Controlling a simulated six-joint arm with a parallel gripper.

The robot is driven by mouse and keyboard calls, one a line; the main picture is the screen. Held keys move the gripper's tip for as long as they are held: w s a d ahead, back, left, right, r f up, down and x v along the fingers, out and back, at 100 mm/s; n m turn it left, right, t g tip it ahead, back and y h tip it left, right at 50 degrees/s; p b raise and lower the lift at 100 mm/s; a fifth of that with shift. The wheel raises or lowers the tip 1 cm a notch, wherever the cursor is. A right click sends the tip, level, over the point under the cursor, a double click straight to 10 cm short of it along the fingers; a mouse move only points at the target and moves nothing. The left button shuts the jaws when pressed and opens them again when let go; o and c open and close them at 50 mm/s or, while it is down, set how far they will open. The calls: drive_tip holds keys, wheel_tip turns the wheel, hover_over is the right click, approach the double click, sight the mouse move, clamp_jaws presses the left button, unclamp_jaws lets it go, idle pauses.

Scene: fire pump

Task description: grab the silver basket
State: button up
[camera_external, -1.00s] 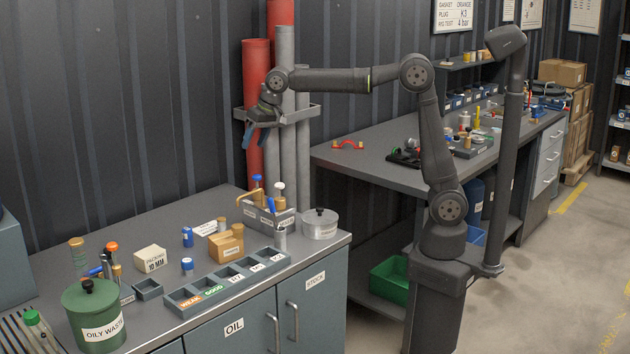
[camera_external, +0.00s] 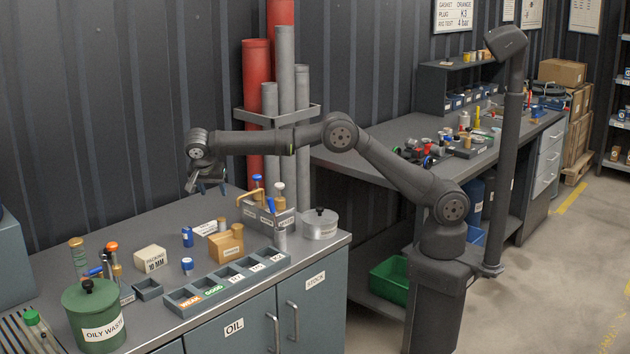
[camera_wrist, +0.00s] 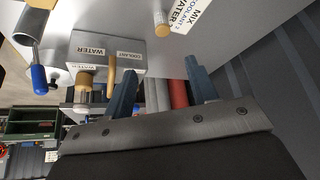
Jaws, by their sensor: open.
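My gripper (camera_external: 207,187) hangs above the back of the near bench, open and empty, left of and above the grey caddy. In the wrist view my gripper (camera_wrist: 162,75) shows two blue fingers spread apart with nothing between them. Nothing is clearly a wire basket. A silver round tin (camera_external: 320,224) with a dark knob stands at the bench's right end. The grey metal caddy (camera_external: 258,220) stands left of it, holding several tools and bottles. In the wrist view the caddy (camera_wrist: 90,48) shows WATER and COOLANT labels, left of the fingers.
A divided grey tray (camera_external: 225,283), a small open bin (camera_external: 148,290), a cream block (camera_external: 150,259) and a green OILY WASTE can (camera_external: 95,318) occupy the bench. Upright pipes (camera_external: 286,75) in a rack stand behind.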

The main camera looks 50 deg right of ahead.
sight(221, 220)
drive_tip(key=x, duration=1.2)
drive_tip(key=shift+f, duration=0.25)
drive_tip(key=shift+a+x, duration=0.15)
drive_tip(key=shift+x, duration=1.2)
drive_tip(key=shift+a+x, duration=0.15)
drive_tip(key=shift+x, duration=1.15)
drive_tip(key=shift+w, duration=0.1)
drive_tip(key=c, duration=1)
drive_tip(key=shift+c, duration=0.2)
